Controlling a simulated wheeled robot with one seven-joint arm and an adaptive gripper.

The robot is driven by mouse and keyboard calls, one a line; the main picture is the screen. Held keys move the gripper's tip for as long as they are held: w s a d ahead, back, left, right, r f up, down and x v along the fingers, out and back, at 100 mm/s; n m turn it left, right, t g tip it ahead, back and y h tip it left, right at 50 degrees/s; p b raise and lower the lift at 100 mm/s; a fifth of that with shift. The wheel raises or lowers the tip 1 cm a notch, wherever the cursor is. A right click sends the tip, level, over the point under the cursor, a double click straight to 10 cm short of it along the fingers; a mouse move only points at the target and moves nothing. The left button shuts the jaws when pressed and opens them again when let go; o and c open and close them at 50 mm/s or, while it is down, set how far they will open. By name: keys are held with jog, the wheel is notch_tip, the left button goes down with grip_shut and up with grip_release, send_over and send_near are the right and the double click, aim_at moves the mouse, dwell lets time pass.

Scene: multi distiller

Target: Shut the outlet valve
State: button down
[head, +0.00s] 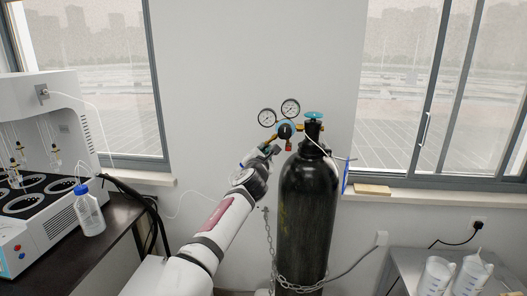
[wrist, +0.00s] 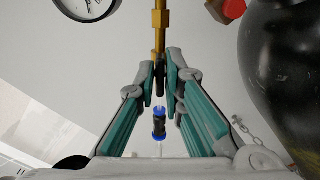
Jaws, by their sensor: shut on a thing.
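A black gas cylinder (head: 308,205) stands upright by the wall, with a teal handwheel (head: 313,115) on top. A regulator with two round gauges (head: 290,108) is mounted to its left. My gripper (head: 266,151) reaches to just below and left of the regulator. In the wrist view my gripper (wrist: 161,80) has its teal-padded fingers closed on a small dark valve part (wrist: 160,74) at the lower end of a brass stem (wrist: 159,32). The fingers hide most of this part. A blue-and-black fitting (wrist: 159,125) on a thin tube shows between the fingers, below the tips.
A red part (wrist: 230,9) of the regulator and the cylinder (wrist: 283,75) are close on the right in the wrist view. A chain (head: 268,238) hangs left of the cylinder. A white instrument (head: 48,165) and bottle (head: 88,213) stand left; white jugs (head: 437,276) stand right.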

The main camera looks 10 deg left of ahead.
jog(key=shift+m, duration=0.3)
jog(key=shift+f+m+b, duration=0.15)
jog(key=shift+m+b, duration=0.35)
jog(key=shift+m, duration=3.8)
jog(key=shift+f+m+b, duration=0.15)
jog(key=shift+m+b, duration=0.35)
jog(key=shift+m, duration=3.8)
jog(key=c, duration=1.7)
grip_release()
jog(key=shift+r, duration=0.1)
